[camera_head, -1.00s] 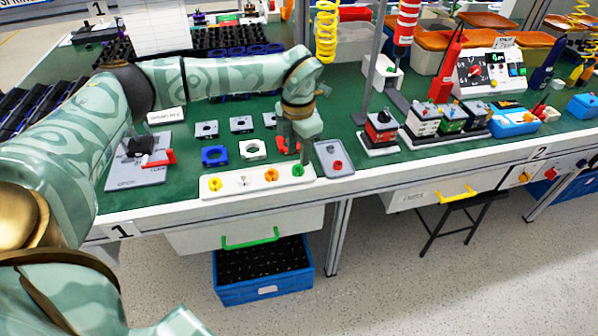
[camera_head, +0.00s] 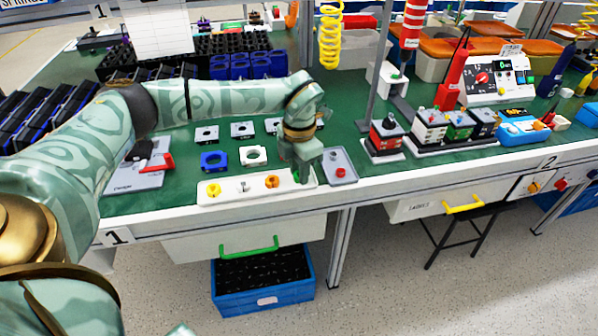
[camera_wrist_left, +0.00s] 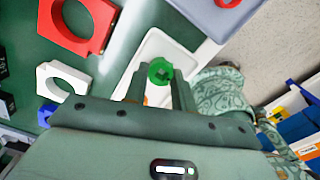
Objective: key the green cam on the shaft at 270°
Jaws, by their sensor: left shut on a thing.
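The green cam (camera_wrist_left: 160,71) shows in the left wrist view as a round piece with a dark hole, between the fingers of my left gripper (camera_wrist_left: 159,84). The gripper is shut on it. In the head view my left gripper (camera_head: 303,178) is low over the right end of the white tray (camera_head: 225,194), and the cam is mostly hidden there. Whether the cam still touches the tray I cannot tell. A yellow cam (camera_head: 213,190), a pale one (camera_head: 243,187) and an orange one (camera_head: 272,181) sit in the tray. I cannot make out the shaft. My right gripper is out of view.
A grey tray with a red piece (camera_head: 340,172) lies just right of the gripper. Blue (camera_head: 213,160) and white (camera_head: 253,156) brackets lie behind the white tray. A grey plate with a black, red-handled fixture (camera_head: 145,160) is at left. Red and black boxed switches (camera_head: 386,139) stand at right.

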